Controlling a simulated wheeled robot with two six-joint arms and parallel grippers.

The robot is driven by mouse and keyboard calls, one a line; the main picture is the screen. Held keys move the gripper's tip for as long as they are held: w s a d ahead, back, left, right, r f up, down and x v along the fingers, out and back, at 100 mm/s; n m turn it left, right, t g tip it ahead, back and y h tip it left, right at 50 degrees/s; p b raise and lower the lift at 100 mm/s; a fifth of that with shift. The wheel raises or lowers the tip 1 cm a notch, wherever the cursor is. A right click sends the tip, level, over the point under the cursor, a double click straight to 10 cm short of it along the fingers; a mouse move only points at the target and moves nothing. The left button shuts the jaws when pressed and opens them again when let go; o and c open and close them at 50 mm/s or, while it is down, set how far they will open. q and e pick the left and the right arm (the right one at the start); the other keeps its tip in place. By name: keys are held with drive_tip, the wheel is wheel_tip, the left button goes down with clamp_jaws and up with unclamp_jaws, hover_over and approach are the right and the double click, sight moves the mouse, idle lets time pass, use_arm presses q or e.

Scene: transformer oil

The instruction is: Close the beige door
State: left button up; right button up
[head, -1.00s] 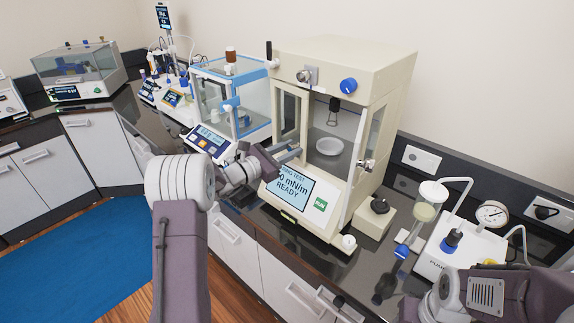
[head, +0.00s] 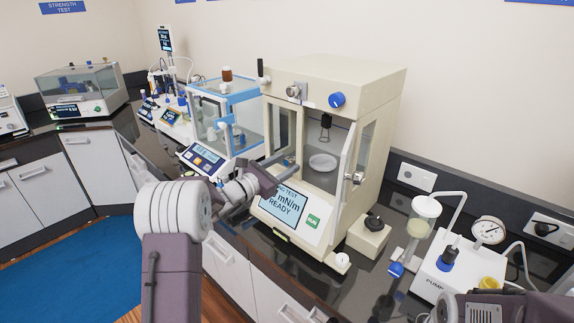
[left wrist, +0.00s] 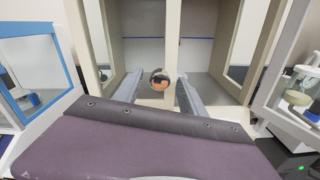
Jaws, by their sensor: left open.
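The beige cabinet (head: 335,75) stands on the counter with a screen and green button on its front. Its right glazed beige door (head: 345,185) stands swung outward, with a metal knob (head: 357,178) on it; this door also shows at the right of the left wrist view (left wrist: 270,85). My left gripper (head: 286,162) is open at the cabinet's left front, above the screen. In the left wrist view its fingers (left wrist: 157,92) lie either side of a round metal knob (left wrist: 160,78) on a beige upright, apparently without gripping it. My right gripper is out of view.
A blue-framed glass box (head: 228,90) stands close to the cabinet's left. A white dish (head: 323,162) lies inside the cabinet. A small beige box with a black knob (head: 370,237) and a pump with gauge (head: 445,270) stand at the right.

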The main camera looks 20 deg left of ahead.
use_arm(q)
drive_tip(key=b+v, duration=0.1)
drive_tip(key=v, duration=0.7)
drive_tip(key=s+d+f+m+g, duration=1.1)
drive_tip(key=s+d+f, duration=0.3)
drive_tip(key=s+f, duration=0.1)
drive_tip(key=s+a+f+m+g+y, duration=0.2)
drive_tip(key=s+a+f+m+y, duration=0.2)
drive_tip(key=s+m, duration=0.2)
drive_tip(key=s+a+f+m+g+y, duration=0.1)
drive_tip(key=s+a+f+m+y, duration=0.2)
drive_tip(key=s+m, duration=0.4)
drive_tip(key=m+y, duration=0.1)
drive_tip(key=m, duration=0.2)
drive_tip(key=shift+s+a+f+m+g, duration=0.25)
drive_tip(key=shift+a+f+m+g, duration=0.15)
